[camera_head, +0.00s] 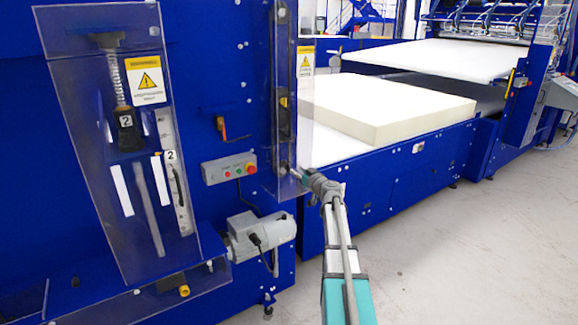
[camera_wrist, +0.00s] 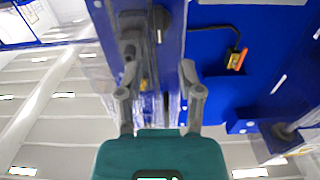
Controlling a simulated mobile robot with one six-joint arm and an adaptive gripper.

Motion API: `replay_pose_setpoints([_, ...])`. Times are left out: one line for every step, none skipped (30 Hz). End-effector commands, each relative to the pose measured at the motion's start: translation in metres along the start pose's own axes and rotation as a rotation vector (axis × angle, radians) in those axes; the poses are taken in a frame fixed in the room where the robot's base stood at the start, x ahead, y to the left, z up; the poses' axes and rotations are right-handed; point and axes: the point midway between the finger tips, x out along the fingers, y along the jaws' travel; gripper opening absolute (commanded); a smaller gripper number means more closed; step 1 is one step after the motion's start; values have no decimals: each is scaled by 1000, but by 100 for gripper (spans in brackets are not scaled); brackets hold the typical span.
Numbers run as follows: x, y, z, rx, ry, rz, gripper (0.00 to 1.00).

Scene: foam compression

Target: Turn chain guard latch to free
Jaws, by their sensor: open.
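The clear chain guard (camera_head: 305,110) is a transparent cover on the blue upright, left of the foam block. A small dark fitting (camera_head: 284,166) sits low on the upright beside the guard; it may be the latch, but its position is too small to tell. My gripper (camera_head: 299,176) is at the lower part of the guard, close to this fitting. In the wrist view my gripper (camera_wrist: 157,80) has its two fingers spread apart, with nothing visibly held between them. Grey and dark hardware (camera_wrist: 130,45) shows beyond the left finger. Contact cannot be made out.
A control box (camera_head: 229,168) with coloured buttons and an orange-handled lever (camera_head: 222,128) are left of my gripper. A grey motor (camera_head: 258,235) is below. A foam block (camera_head: 390,105) lies on the bed to the right. The floor (camera_head: 440,260) at right is clear.

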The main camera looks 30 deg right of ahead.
Motion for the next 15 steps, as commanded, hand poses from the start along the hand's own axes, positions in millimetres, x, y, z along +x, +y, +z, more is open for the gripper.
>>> replay_pose_setpoints([11, 1, 0, 0, 0, -1, 48])
replay_pose_setpoints([16, 1, 0, 0, 0, -1, 48])
replay_pose_setpoints([22, 1, 0, 0, 0, -1, 48])
replay_pose_setpoints([27, 1, 0, 0, 0, -1, 48])
replay_pose_setpoints([31, 1, 0, 0, 0, -1, 48])
replay_pose_setpoints([37, 1, 0, 0, 0, -1, 48])
replay_pose_setpoints([41, 1, 0, 0, 0, -1, 48])
replay_pose_setpoints([44, 1, 0, 0, 0, -1, 48])
replay_pose_setpoints([49, 1, 0, 0, 0, -1, 48])
replay_pose_setpoints([52, 1, 0, 0, 0, -1, 48])
replay_pose_setpoints([56, 1, 0, 0, 0, 0, 48])
replay_pose_setpoints([59, 1, 0, 0, 0, 0, 48])
replay_pose_setpoints([61, 1, 0, 0, 0, 0, 48])
replay_pose_setpoints([63, 0, 0, 0, 0, 0, 48])
replay_pose_setpoints([65, 0, 0, 0, 0, 0, 48])
